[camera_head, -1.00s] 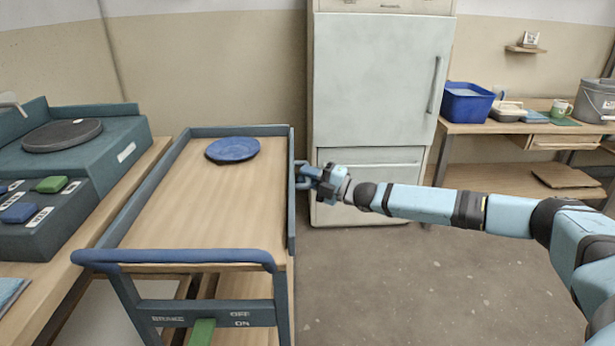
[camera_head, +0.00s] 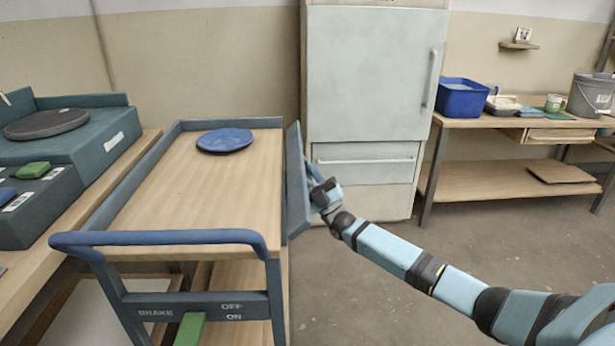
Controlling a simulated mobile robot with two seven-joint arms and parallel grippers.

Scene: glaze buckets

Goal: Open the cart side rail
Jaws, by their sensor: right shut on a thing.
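The cart (camera_head: 185,210) has a wooden top with dark blue-grey rails and a blue push handle (camera_head: 160,238) at the near end. Its right side rail (camera_head: 297,185) is tilted outward, away from the cart top. My right gripper (camera_head: 318,195) is at the outer face of this rail, shut on the rail's handle, which is mostly hidden by the gripper. A blue round plate (camera_head: 225,140) lies on the far part of the cart top. My left gripper is not in view.
A green brake pedal (camera_head: 190,328) shows below the push handle. A workbench with a potter's wheel (camera_head: 47,123) stands close on the left. A pale cabinet (camera_head: 375,90) stands behind the rail. Open floor (camera_head: 400,235) lies to the right.

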